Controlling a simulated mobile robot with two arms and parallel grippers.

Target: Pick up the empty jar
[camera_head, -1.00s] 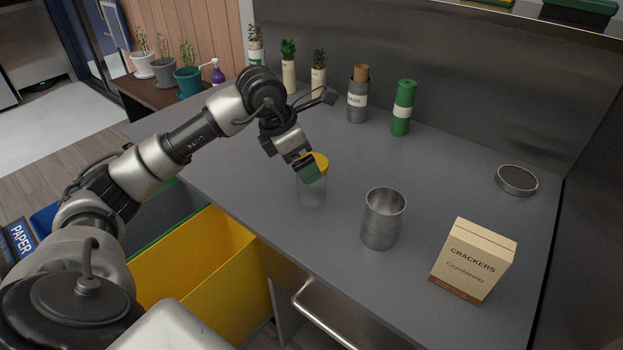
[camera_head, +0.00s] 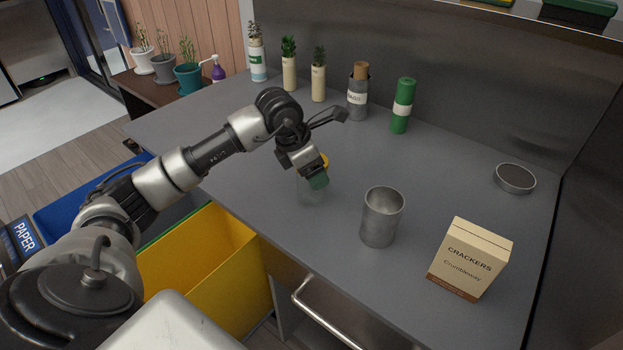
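A clear jar (camera_head: 309,196) with a yellow lid (camera_head: 325,160) stands on the grey counter, left of the metal cup. It looks empty, though its see-through body is faint against the counter. My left gripper (camera_head: 317,181) is pointed down at the jar's upper part, with a green fingertip in front of it. It hides most of the lid and the near side of the jar. I cannot tell whether the fingers touch the jar or how far apart they are. My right gripper is not in view.
An open metal cup (camera_head: 381,218) stands just right of the jar. A crackers box (camera_head: 470,260) and a round tin (camera_head: 515,178) are further right. A green roll (camera_head: 402,106) and several bottles stand behind. A yellow bin (camera_head: 205,262) is below the counter's front edge.

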